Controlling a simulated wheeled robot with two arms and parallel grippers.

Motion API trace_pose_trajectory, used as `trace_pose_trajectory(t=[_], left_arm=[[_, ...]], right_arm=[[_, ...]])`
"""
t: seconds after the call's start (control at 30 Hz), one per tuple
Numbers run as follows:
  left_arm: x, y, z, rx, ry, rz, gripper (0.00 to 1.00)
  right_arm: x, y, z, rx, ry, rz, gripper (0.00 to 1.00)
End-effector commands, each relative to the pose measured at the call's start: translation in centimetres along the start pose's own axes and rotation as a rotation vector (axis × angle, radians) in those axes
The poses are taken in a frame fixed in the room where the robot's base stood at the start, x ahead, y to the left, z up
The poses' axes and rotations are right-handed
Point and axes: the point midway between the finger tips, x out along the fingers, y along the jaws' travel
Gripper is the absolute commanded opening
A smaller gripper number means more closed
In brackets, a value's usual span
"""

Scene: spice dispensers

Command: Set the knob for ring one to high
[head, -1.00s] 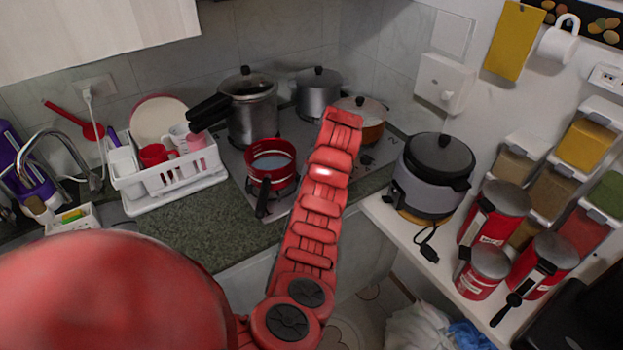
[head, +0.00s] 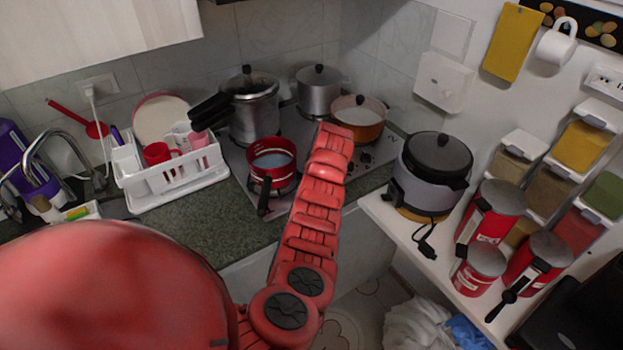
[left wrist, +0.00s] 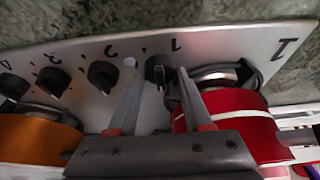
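In the left wrist view a black knob (left wrist: 158,68) sits beside a printed 1 on the steel stove top (left wrist: 225,47). My left gripper (left wrist: 157,66) is open, with one fingertip on each side of this knob in the picture. I cannot tell whether the fingers touch it. The knob's setting is too small to read. In the head view my left arm reaches over the stove (head: 236,160) and hides its own gripper and this knob. My right gripper is not in view.
More black knobs (left wrist: 103,75) stand in a row to the left. A red pot (left wrist: 238,115) is close to the right finger. An orange pan (left wrist: 30,138) is at lower left. In the head view a pressure cooker (head: 252,115) and a steel pot (head: 319,95) stand behind.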

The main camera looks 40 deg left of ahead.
Motion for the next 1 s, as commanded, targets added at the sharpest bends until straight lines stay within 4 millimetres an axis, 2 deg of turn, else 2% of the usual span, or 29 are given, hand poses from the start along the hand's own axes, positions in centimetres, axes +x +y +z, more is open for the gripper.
trace_pose_trajectory(t=[0.03,0.2,0.27,0.67,1.0], left_arm=[[0.0,0.0,0.0,0.000,0.000,0.000,0.39],[0.0,0.0,0.0,0.000,0.000,0.000,0.08],[0.0,0.0,0.0,0.000,0.000,0.000,0.00],[0.2,-0.2,0.1,0.068,0.000,0.025,0.00],[0.6,-0.4,0.1,0.301,0.000,0.123,0.00]], right_arm=[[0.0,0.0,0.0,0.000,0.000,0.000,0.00],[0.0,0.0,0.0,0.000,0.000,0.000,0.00],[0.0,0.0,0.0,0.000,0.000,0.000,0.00],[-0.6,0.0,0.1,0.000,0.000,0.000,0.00],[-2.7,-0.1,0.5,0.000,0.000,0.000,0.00]])
